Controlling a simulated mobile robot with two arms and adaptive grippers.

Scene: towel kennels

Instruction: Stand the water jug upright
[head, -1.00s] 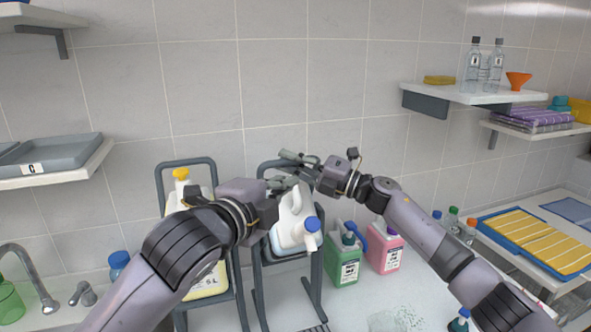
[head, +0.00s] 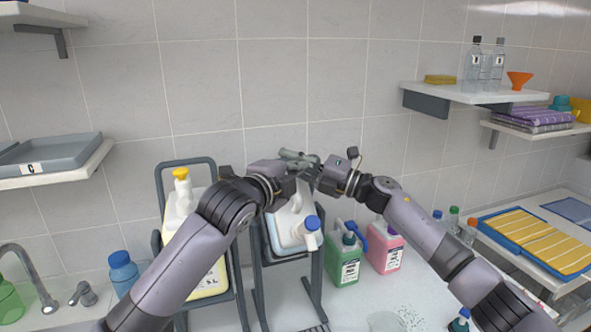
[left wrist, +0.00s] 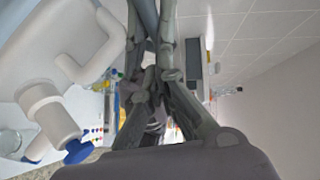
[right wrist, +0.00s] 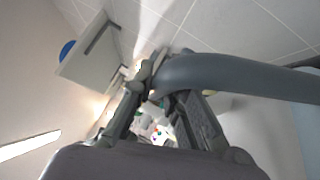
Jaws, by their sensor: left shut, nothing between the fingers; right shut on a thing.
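The white water jug (head: 288,228) with a blue cap leans in a dark grey tube stand (head: 317,278), its spout pointing down to the lower right. Its handle, spout and cap fill the left of the left wrist view (left wrist: 60,75). My right gripper (head: 308,165) is shut on what looks like the stand's top bar, the thick grey tube in the right wrist view (right wrist: 235,75). My left gripper (head: 295,172) is shut and empty just above the jug, close against the right gripper. The fingers overlap, hiding the jug's upper part and the exact contact.
Green (head: 342,262) and pink (head: 384,255) bottles stand close to the right. A blue-capped bottle (head: 122,272) and a tap (head: 38,285) are at left. A shelf (head: 475,97) is at upper right.

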